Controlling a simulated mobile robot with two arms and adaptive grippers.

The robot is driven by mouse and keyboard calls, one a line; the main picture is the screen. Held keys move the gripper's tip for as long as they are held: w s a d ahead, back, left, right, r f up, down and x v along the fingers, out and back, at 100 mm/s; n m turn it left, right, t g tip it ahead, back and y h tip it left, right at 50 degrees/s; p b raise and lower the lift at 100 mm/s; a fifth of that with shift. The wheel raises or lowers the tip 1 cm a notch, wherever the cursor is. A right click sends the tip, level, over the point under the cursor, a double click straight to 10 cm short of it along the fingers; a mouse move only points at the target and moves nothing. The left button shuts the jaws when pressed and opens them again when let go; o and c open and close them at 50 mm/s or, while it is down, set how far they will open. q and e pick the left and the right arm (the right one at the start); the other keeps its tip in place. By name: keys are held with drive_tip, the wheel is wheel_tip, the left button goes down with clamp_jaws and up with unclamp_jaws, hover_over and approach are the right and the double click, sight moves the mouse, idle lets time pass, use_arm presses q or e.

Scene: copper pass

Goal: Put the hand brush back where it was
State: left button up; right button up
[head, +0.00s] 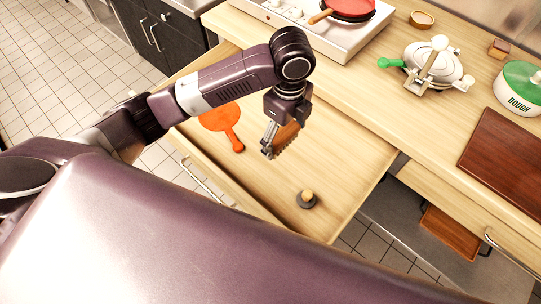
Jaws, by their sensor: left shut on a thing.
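My left gripper (268,146) reaches in from the left and points down over an open wooden drawer (335,150). It is shut on the hand brush (287,136), a brown wooden piece with a dark bristly lower edge. The gripper hides part of the brush. I cannot tell whether the brush touches the drawer floor or hangs just above it. My right gripper is out of view.
In the drawer lie an orange paddle-shaped tool (222,118) and a dark round thing with a wooden knob (307,199). The counter behind holds a stove with a red pan (350,8), a metal press (432,64), a dough pot (518,90) and a brown board (505,155).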

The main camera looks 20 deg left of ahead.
use_arm(q)
wheel_tip(320, 180, down, 12)
drive_tip(key=shift+f+p, duration=0.15)
drive_tip(key=shift+p, duration=0.4)
drive_tip(key=shift+d+f, duration=0.1)
drive_tip(key=shift+f, duration=0.55)
wheel_tip(320, 180, down, 3)
drive_tip(key=shift+f, duration=0.45)
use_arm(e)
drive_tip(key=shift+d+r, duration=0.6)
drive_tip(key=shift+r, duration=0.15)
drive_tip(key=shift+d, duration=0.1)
